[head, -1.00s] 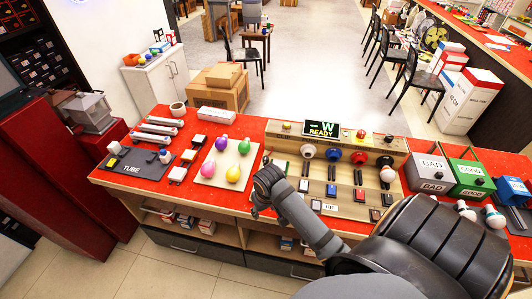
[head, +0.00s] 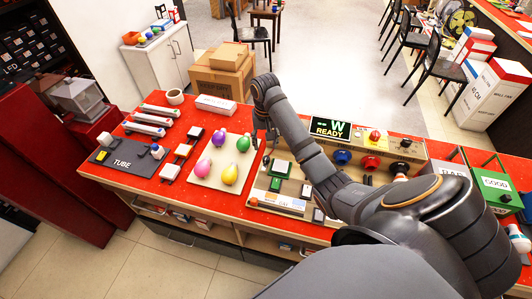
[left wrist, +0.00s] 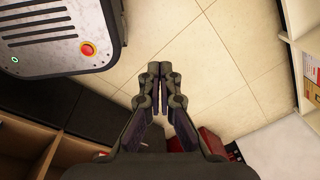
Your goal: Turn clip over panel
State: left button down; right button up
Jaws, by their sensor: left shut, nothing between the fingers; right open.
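My left gripper (left wrist: 160,78) is shut and empty over the tiled floor, outside the head view.
A white board with coloured bulbs (head: 216,178) lies left of the panel. Further left are a grey TUBE tray (head: 113,162) and white tubes (head: 150,121). A READY display (head: 330,128) stands behind the panel. A green GOOD bin (head: 495,182) stands at the right.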

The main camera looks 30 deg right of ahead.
jog(key=b, duration=0.3)
send_over(266, 158)
notch_tip(266, 158, down, 5)
jog(key=shift+d+f, duration=0.1)
jog(key=shift+d, duration=0.05)
notch_tip(266, 158, down, 3)
jog(key=b, duration=0.3)
jog(key=shift+s, duration=0.1)
jog(key=shift+a+f+b, duration=0.25)
jog(key=shift+f+b, duration=0.45)
jog(key=shift+b, duration=0.25)
jog(key=shift+d, duration=0.1)
grip_shut()
pick_arm(q)
notch_tip(266, 158, down, 8)
jog(key=w+d, duration=0.2)
jog(key=shift+w+f, duration=0.15)
jog(key=shift+w, duration=0.05)
pick_arm(e)
jog(key=shift+r, duration=0.1)
